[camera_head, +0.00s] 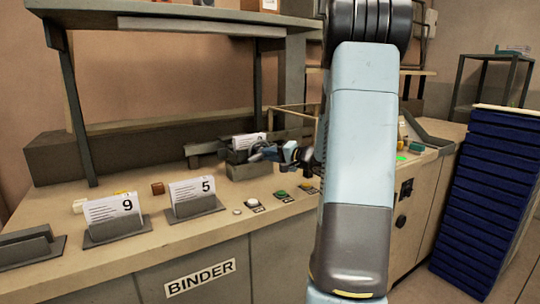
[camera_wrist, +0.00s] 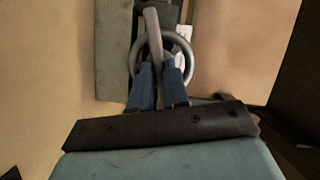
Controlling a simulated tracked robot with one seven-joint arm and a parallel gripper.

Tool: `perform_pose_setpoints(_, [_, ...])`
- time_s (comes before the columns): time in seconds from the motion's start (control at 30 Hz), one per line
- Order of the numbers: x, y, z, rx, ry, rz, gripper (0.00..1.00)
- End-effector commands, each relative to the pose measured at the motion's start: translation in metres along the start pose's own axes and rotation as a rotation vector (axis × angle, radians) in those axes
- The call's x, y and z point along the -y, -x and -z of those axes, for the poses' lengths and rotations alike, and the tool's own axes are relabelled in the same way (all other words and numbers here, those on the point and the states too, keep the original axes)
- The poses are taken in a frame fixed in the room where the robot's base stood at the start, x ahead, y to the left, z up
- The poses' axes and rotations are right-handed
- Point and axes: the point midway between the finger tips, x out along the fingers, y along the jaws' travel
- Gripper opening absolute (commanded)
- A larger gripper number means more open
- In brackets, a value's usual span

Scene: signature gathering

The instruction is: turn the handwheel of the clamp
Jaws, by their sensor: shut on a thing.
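The handwheel (camera_wrist: 138,52) is a grey ring in the upper middle of the wrist view, with a pale bar crossing it. My gripper (camera_wrist: 159,75) has two blue fingers at the lower part of this ring and is shut on it. In the head view my gripper (camera_head: 276,153) reaches in from the right to the front of the clamp (camera_head: 246,171), a dark grey block on the bench holding a sheet marked with a number. The handwheel is small there and mostly hidden by the fingers.
The bench (camera_head: 140,255) carries stands with sheets numbered 9 (camera_head: 112,208) and 5 (camera_head: 192,190) on the left. A white button (camera_head: 252,203) and a green button (camera_head: 281,194) lie in front of the clamp. A shelf (camera_head: 170,20) overhangs the bench. A blue stack (camera_head: 485,190) stands right.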

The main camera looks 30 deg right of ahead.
Motion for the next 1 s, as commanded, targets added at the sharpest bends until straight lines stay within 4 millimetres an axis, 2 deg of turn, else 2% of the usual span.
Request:
perform_pose_setpoints(0.03, [-0.005, 0.0, -0.001, 0.001, -0.045, 0.01, 0.0])
perform_pose_setpoints(0.7, [-0.014, 0.0, -0.004, -0.004, -0.629, 0.249, 0.0])
perform_pose_setpoints(1.0, [-0.017, -0.001, -0.006, -0.006, -0.828, 0.33, 0.0])
